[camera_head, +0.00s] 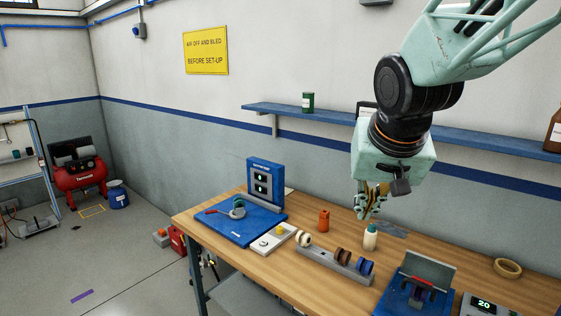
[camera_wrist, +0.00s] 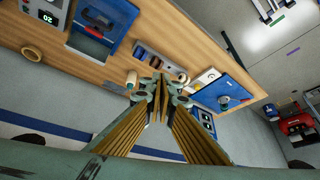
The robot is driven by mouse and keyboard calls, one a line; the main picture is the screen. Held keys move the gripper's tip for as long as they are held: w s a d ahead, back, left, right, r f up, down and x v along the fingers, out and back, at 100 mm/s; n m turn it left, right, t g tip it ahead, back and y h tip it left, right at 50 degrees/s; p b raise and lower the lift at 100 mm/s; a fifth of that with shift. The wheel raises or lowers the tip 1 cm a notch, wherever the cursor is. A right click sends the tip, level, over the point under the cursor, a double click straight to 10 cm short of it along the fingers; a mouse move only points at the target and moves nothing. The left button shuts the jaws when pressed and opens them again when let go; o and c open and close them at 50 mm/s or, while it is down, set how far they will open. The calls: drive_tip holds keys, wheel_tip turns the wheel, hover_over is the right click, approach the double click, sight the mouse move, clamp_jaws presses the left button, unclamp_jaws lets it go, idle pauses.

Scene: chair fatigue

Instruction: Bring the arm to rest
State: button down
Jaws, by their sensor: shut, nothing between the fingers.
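My gripper (camera_head: 363,213) hangs below my arm, above the back part of the wooden workbench (camera_head: 310,267). Its fingers are shut with nothing between them. In the wrist view the closed fingertips (camera_wrist: 158,84) meet near the middle of the picture.
A blue wall shelf (camera_head: 470,139) runs behind my arm. Open floor (camera_head: 130,265) lies left.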

drive_tip(key=s+d+f+n+g+b, duration=0.1)
drive_tip(key=s+d+n+g+b, duration=0.1)
drive_tip(key=s, duration=3)
drive_tip(key=shift+f, duration=0.35)
drive_tip(key=shift+w, duration=0.1)
